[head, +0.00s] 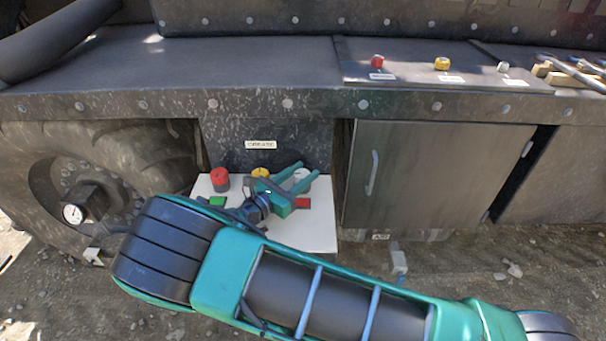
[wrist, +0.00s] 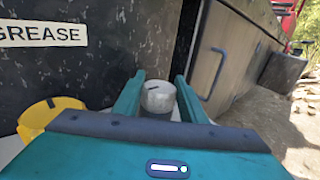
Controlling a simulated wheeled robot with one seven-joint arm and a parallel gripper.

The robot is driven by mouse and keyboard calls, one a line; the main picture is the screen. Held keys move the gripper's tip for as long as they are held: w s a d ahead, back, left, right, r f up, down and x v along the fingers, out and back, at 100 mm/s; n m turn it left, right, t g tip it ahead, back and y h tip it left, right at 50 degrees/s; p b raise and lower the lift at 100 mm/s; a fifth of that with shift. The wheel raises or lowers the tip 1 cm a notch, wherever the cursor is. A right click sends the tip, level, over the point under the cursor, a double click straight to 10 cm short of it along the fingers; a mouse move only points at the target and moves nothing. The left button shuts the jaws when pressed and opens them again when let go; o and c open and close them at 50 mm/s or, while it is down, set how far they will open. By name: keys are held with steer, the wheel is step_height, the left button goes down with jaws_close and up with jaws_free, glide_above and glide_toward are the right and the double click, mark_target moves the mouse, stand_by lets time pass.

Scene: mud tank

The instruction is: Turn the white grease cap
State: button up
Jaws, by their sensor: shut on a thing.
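The white grease cap (head: 300,174) stands on the white board (head: 318,232) under the GREASE label (head: 261,145). My teal gripper (head: 306,171) reaches over the board, with one finger on each side of the cap. In the wrist view the white cap (wrist: 158,97) shows between the two fingers of my gripper (wrist: 159,78), with a dark slot mark on its top. The fingers are closed around it. The lower part of the cap is hidden by the gripper body.
A red cap (head: 220,179) and a yellow cap (head: 261,173) stand left of the white one. A cabinet door (head: 420,175) is to the right, a large wheel (head: 85,190) to the left.

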steer(key=shift+a, duration=0.15)
stand_by(0.3)
steer(key=o, duration=1.1)
steer(key=shift+c, duration=0.2)
steer(key=v, duration=1)
steer(key=shift+s+a, duration=0.2)
steer(key=shift+a, duration=0.1)
